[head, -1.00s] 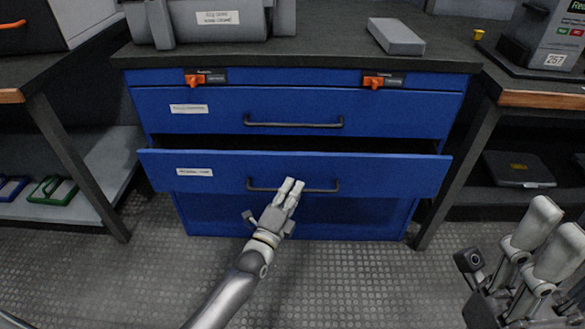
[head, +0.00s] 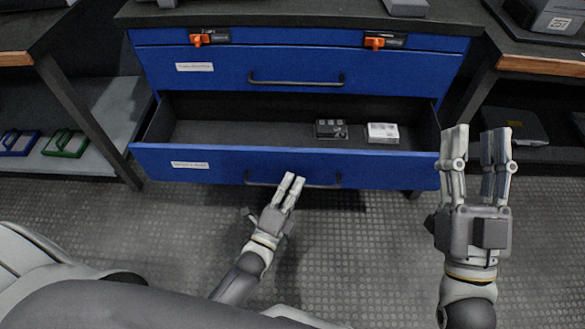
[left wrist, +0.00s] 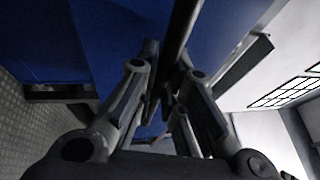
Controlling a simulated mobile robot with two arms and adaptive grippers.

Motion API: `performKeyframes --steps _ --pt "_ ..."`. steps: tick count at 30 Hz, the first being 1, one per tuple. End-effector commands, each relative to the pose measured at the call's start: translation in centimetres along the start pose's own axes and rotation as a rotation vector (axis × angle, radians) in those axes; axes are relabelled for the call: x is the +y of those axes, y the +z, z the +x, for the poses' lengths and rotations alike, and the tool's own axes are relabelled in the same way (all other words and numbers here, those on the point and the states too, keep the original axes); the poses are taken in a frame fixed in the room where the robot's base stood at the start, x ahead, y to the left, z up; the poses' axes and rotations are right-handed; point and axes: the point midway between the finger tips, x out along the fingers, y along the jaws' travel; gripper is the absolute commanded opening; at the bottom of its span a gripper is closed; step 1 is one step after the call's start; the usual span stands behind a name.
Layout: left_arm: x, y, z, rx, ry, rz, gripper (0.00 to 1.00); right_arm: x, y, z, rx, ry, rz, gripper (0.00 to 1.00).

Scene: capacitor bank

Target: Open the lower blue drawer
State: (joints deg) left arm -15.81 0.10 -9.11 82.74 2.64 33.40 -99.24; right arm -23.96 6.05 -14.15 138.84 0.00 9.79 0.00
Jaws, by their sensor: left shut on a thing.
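The lower blue drawer (head: 215,166) is pulled well out of the blue cabinet. Its dark inside shows, with a dark box (head: 331,129) and a white box (head: 382,133) in its right half. My left gripper (head: 290,186) is shut on the dark bar handle (head: 320,186) of that drawer. In the left wrist view the handle (left wrist: 181,30) runs between the fingers. My right gripper (head: 476,150) is open and empty, raised to the right of the drawer front.
The upper blue drawer (head: 215,70) is shut, with orange latches (head: 202,39) above it. Table legs (head: 90,120) stand on both sides. A shelf with green and blue frames (head: 64,143) is at left. The floor in front is clear.

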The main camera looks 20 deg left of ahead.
Motion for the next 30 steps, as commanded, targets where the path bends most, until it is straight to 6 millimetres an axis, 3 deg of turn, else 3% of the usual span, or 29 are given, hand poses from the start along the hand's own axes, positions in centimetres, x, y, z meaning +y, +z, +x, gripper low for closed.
performKeyframes --steps 7,15,21,30 --pt "-0.8 -1.3 -3.3 -0.001 0.006 -0.003 0.00 0.8 5.2 -0.8 -0.310 0.015 -0.012 0.40" --pt "-1.5 -2.9 -7.0 0.000 0.007 -0.002 0.00 1.6 9.9 -3.7 -0.613 0.032 -0.020 0.40" --pt "-1.9 -3.8 -9.4 -0.001 0.007 -0.001 0.00 2.0 12.2 -6.2 -0.786 0.043 -0.023 0.40" --pt "-2.3 -4.6 -11.3 -0.001 0.005 0.000 0.00 2.3 13.7 -8.5 -0.925 0.052 -0.024 0.40"
